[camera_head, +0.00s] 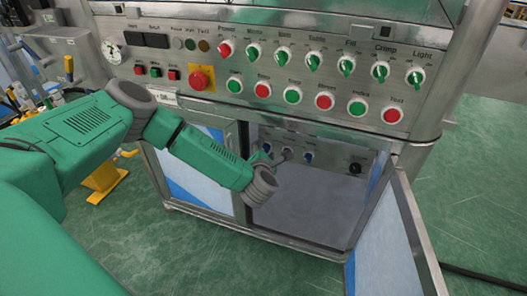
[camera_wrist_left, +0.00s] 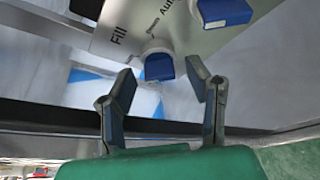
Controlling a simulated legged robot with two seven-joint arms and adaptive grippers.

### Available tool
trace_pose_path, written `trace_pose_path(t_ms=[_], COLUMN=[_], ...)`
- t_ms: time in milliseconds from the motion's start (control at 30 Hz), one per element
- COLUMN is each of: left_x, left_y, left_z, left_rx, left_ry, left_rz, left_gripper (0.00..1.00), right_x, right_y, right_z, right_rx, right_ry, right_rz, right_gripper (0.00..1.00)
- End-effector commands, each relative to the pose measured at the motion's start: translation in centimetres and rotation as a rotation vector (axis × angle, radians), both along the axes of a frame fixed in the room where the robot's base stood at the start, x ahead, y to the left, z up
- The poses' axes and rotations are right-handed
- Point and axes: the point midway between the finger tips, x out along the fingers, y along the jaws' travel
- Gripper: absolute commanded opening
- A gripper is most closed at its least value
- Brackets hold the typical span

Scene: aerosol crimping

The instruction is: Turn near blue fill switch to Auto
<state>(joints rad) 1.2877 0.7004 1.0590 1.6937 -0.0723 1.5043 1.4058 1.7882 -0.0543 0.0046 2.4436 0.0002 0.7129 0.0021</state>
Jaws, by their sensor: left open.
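The blue fill switch (camera_wrist_left: 159,67) sits on a white round base next to the word "Fill" on a grey panel in the left wrist view. The word "Auto" is up and right of it, partly cut by the frame edge. My left gripper (camera_wrist_left: 161,82) is open, its fingertips on either side of the switch in that view; contact cannot be told. In the head view my left gripper (camera_head: 278,156) reaches into the open cabinet, in front of the inner panel. My right gripper is not in view.
A second blue switch (camera_wrist_left: 225,12) is at the upper right of the wrist view. The cabinet's open door (camera_head: 395,240) stands at the right, and its floor (camera_head: 310,205) is clear. Above is a control panel with a red emergency button (camera_head: 201,78) and several green switches.

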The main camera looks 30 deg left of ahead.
Motion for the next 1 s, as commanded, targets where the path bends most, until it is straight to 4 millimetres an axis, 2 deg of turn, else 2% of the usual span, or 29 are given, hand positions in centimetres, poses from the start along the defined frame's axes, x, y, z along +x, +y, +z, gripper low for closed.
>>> trace_pose_path(t_ms=[167,400,600,767,1000], left_x=[-1.7,-6.1,-8.8,-9.8,-9.9], left_y=[-1.2,-3.4,-4.8,-5.2,-5.3], left_z=[0.6,1.8,2.6,2.9,3.0], left_rx=[-0.002,-0.005,-0.004,-0.003,-0.003], left_ry=[0.001,0.003,0.003,0.003,0.003], left_rz=[-0.004,-0.004,0.000,0.002,0.002], left_gripper=[0.45,0.45,0.45,0.45,0.45], right_x=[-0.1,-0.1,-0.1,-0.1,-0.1], right_y=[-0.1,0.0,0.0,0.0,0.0], right_z=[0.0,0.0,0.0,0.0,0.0], right_rx=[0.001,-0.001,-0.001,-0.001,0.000], right_ry=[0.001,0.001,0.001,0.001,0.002], right_rz=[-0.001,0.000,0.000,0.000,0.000], right_gripper=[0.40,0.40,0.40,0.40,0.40])
